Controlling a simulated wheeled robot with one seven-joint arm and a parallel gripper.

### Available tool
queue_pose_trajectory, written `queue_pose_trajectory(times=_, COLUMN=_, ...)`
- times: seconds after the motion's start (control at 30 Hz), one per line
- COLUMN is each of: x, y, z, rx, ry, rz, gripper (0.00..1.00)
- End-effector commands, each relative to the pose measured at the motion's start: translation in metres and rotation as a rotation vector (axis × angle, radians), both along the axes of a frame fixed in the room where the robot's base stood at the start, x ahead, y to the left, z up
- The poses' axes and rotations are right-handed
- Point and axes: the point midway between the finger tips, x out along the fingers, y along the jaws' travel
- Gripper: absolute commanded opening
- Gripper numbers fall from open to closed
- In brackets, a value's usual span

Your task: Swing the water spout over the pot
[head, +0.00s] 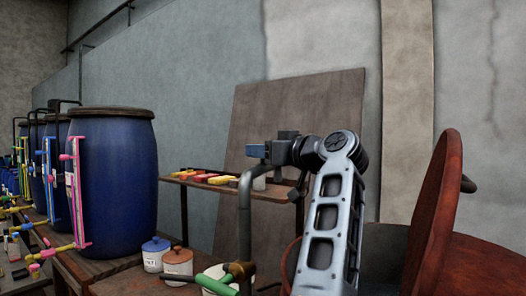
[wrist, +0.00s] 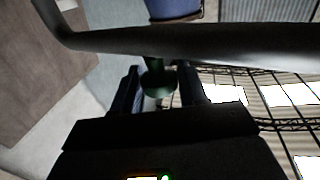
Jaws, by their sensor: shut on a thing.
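The water spout (head: 245,225) is a grey pipe that rises in the middle of the head view and bends over near its top. In the wrist view the spout (wrist: 180,40) runs across the picture as a dark bar, bending at left. My gripper (head: 257,151) is at the bent top of the spout. Its fingers (wrist: 158,85) are shut around a dark green piece (wrist: 157,78) at the spout. The rusty red-brown pot (head: 485,262) is at lower right, with a round disc, seemingly its lid (head: 440,205), upright. My arm hides part of the pot.
Blue barrels (head: 112,180) with coloured pipes stand at left. Lidded jars (head: 156,253) and a green-handled valve (head: 222,284) are at the front. A shelf (head: 265,193) with coloured blocks (head: 207,178) stands behind the spout. A brown panel (head: 320,110) leans on the wall.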

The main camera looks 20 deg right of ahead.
Motion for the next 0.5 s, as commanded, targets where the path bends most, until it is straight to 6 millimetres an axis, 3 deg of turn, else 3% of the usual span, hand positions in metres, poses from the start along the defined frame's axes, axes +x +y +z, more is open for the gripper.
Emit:
queue_pose_trajectory(times=0.27, x=-0.0001, y=0.0003, z=-0.0001, rx=0.000, ry=0.000, rz=0.001, gripper=0.00)
queue_pose_trajectory(times=0.5, x=-0.0004, y=-0.0001, z=-0.0001, rx=0.000, ry=0.001, rz=-0.003, gripper=0.00)
